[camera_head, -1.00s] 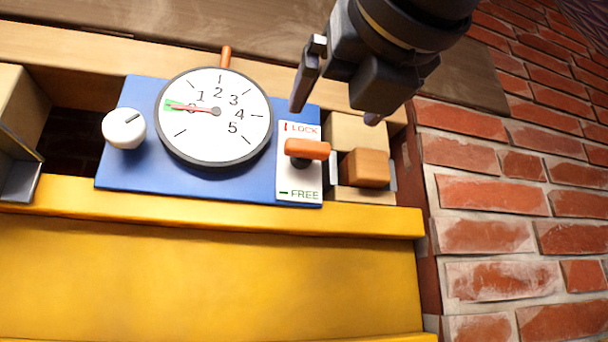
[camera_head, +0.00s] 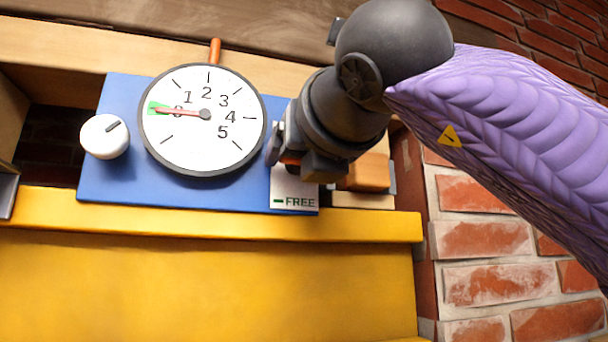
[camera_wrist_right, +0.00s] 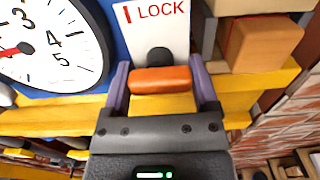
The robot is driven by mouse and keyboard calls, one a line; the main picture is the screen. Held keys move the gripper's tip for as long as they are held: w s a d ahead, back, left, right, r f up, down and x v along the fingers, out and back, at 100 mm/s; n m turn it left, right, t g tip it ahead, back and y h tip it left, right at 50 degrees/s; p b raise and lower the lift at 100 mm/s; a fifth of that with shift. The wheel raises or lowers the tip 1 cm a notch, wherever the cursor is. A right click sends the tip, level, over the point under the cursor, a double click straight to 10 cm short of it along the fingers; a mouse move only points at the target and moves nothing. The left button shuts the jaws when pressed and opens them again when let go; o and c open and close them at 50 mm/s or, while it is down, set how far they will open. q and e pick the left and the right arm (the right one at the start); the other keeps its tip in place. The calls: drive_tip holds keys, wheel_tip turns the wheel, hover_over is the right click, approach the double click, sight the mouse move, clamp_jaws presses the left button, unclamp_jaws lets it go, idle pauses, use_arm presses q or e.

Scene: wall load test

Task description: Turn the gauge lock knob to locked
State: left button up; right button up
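The gauge lock knob is an orange handle on a dark stem (camera_wrist_right: 160,80), in front of a white plate (camera_head: 293,196) marked LOCK at top and FREE at bottom. In the right wrist view the handle lies crosswise between the two fingers of my right gripper (camera_wrist_right: 163,88). The fingers are apart, one on each side of it; whether they touch it is unclear. In the head view my right gripper (camera_head: 283,148) covers LOCK and most of the knob. The round white gauge (camera_head: 205,145) has its red needle near 0. My left gripper is not in view.
A white dial (camera_head: 104,136) sits on the blue panel (camera_head: 95,185) left of the gauge. A wooden block (camera_head: 368,172) stands close to the right of the plate. A yellow ledge (camera_head: 150,215) runs below, and a brick wall (camera_head: 480,240) is at right.

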drive_tip(key=shift+c, duration=1.2)
drive_tip(key=shift+n, duration=0.3)
drive_tip(key=n, duration=0.3)
drive_tip(key=shift+r, duration=0.1)
drive_tip(key=n+p, duration=0.1)
drive_tip(key=n, duration=0.3)
drive_tip(key=n+p, duration=0.1)
drive_tip(key=n, duration=0.4)
drive_tip(key=shift+n, duration=0.4)
drive_tip(key=n+p, duration=0.1)
drive_tip(key=n, duration=0.3)
drive_tip(key=shift+n, duration=0.4)
